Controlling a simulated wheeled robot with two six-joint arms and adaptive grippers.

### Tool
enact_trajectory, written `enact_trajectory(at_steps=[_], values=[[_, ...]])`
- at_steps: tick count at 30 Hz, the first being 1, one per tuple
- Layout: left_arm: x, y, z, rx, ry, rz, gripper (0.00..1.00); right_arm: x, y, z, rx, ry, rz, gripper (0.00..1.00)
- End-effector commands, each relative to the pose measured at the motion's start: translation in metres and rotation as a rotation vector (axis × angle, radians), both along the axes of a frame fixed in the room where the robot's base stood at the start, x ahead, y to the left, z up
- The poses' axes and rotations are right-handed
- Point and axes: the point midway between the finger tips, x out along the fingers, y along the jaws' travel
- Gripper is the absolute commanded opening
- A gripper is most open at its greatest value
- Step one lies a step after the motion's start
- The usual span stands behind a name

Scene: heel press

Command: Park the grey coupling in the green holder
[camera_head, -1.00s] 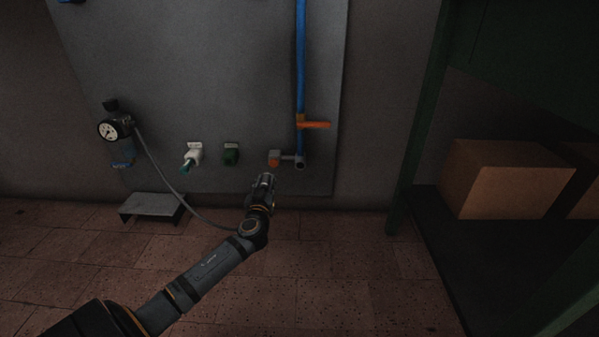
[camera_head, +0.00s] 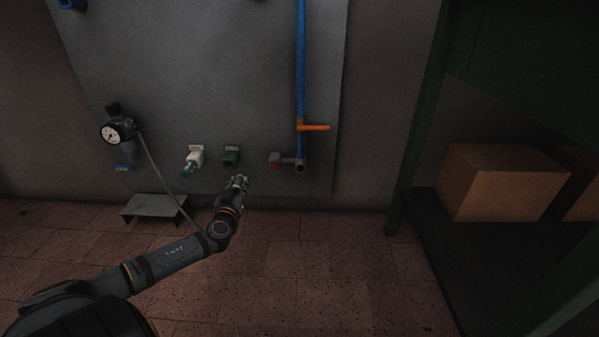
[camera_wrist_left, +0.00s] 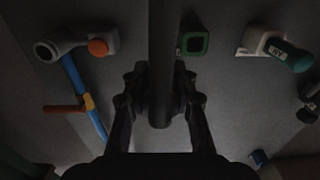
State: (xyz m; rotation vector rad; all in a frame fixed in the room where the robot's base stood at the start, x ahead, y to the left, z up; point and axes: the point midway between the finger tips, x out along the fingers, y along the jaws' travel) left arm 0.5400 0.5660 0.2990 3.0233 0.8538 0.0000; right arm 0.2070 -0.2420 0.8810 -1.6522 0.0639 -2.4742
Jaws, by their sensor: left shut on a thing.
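The green holder (camera_head: 232,157) is on the grey wall panel, under a small label. It shows as a green square with a dark, empty-looking opening in the wrist view (camera_wrist_left: 194,43). My left gripper (camera_head: 239,182) is just below and slightly right of it in the head view, apart from it. In the wrist view the left gripper (camera_wrist_left: 161,90) is shut on the dark grey coupling (camera_wrist_left: 161,60), which reaches up the picture beside the holder. The coupling's outline is hard to make out in the head view. My right gripper is not in view.
A white holder (camera_head: 196,155) with a teal-green piece (camera_head: 188,167) is left of the green one. Right are an orange-tipped outlet (camera_head: 276,160), a blue pipe (camera_head: 301,70) and an orange handle (camera_head: 315,128). A gauge (camera_head: 113,133) with a grey hose (camera_head: 165,185) hangs left.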

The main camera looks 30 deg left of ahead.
Motion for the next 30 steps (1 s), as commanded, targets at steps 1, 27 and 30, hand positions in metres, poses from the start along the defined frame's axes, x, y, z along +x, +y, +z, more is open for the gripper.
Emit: enact_trajectory(at_steps=[1,27,30], values=[[-0.003,0.004,0.003,0.004,0.003,-0.001,0.0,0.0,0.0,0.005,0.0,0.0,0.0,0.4],[-0.031,0.051,0.0,0.001,-0.001,-0.001,0.0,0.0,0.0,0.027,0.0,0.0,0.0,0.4],[-0.031,0.051,0.0,0.001,-0.001,-0.001,0.0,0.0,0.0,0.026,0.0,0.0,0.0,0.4]])
